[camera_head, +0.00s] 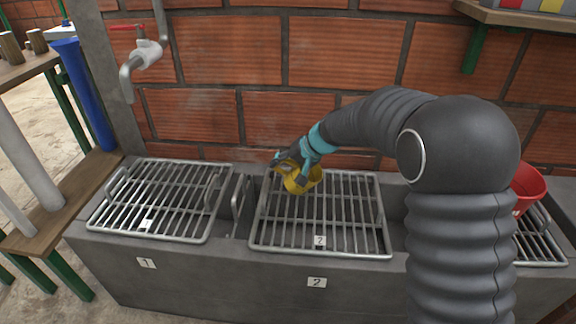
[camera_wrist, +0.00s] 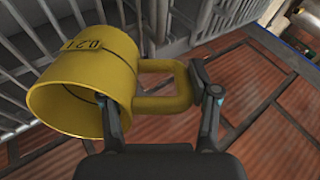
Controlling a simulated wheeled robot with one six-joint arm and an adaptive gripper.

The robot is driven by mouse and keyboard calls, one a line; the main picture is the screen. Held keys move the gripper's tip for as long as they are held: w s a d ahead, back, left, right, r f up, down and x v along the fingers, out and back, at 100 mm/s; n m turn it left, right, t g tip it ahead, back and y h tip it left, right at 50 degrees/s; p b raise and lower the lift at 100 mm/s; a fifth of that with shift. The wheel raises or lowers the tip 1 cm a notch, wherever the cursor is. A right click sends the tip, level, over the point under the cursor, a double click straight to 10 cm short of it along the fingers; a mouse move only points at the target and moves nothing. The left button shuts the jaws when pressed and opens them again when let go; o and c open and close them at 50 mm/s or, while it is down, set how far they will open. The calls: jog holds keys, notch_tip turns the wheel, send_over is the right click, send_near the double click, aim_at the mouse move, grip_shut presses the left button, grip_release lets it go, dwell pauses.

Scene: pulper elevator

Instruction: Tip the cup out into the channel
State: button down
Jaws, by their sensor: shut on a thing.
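A yellow cup (camera_head: 303,178) is held above the grate with a small tag (camera_head: 330,212), near that grate's back left part. My gripper (camera_head: 290,168) is shut on the cup's handle, seen clearly in the wrist view (camera_wrist: 165,98). In the wrist view the cup (camera_wrist: 82,78) lies on its side in the picture, its open mouth facing lower left. The part of its inside that shows looks bare. A grey concrete channel (camera_head: 230,268) runs below, covered by metal grates. A narrow uncovered gap (camera_head: 238,212) lies between two grates.
Another grate (camera_head: 160,200) lies at the left, below a wall tap (camera_head: 143,55). A red container (camera_head: 527,187) stands at the right, partly behind my arm. A brick wall (camera_head: 330,50) rises close behind the channel. A wooden bench (camera_head: 60,205) with green legs is at the left.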

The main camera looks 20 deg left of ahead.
jog(key=shift+a+f+g+h, duration=0.2)
jog(key=shift+f+h, duration=0.45)
jog(key=shift+h, duration=0.35)
jog(key=shift+a+f+g+h, duration=0.1)
jog(key=shift+f+g+h, duration=0.1)
jog(key=shift+f+h, duration=0.65)
jog(key=shift+d+r+h, duration=0.1)
jog(key=shift+r+h, duration=0.1)
jog(key=shift+h, duration=0.05)
notch_tip(320, 180, up, 2)
jog(key=shift+r+h, duration=0.1)
jog(key=shift+h, duration=0.6)
jog(key=shift+d+r+h, duration=0.35)
jog(key=shift+r+h, duration=0.3)
jog(key=shift+h, duration=0.05)
